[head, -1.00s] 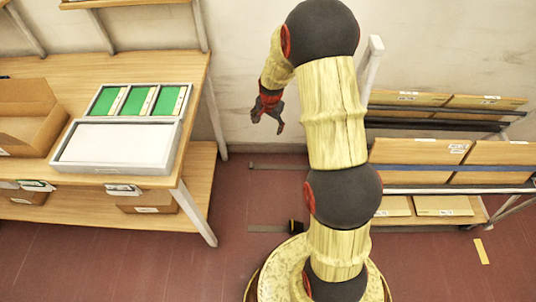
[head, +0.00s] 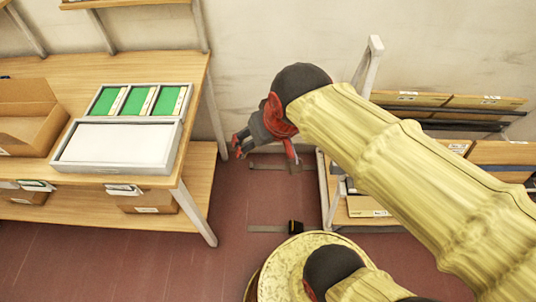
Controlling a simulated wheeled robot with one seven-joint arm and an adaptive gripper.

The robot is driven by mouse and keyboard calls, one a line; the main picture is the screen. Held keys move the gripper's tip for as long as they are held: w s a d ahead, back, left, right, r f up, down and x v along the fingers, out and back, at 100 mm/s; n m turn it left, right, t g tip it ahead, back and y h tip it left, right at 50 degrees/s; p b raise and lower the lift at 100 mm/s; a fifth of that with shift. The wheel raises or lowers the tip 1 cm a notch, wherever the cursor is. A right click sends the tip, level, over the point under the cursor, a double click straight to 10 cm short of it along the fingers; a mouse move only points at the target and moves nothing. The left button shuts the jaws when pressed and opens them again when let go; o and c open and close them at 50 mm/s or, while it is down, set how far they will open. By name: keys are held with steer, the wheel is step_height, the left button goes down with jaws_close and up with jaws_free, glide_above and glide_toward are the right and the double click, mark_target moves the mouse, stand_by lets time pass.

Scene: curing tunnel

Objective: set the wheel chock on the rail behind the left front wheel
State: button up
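A small black block with a yellowish edge (head: 296,227), which looks like the wheel chock, sits at the right end of the near grey floor rail (head: 266,229). A second grey rail (head: 268,167) lies farther back, partly behind my gripper. My gripper (head: 266,155) hangs over the far rail near the wall, left of the wheeled-looking rack (head: 325,195). Its fingers are spread apart and I see nothing between them. I cannot make out the left front wheel; my arm covers much of the rack.
A wooden workbench (head: 130,68) stands at the left, with a tray of green panels (head: 138,100) and an open cardboard box (head: 30,115). Its front leg (head: 193,212) reaches the floor.

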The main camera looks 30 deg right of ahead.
steer(key=shift+n, duration=0.7)
steer(key=s, duration=0.2)
steer(key=s+a, duration=0.1)
steer(key=s, duration=0.1)
steer(key=shift+s+r, duration=0.15)
steer(key=shift+s, duration=0.1)
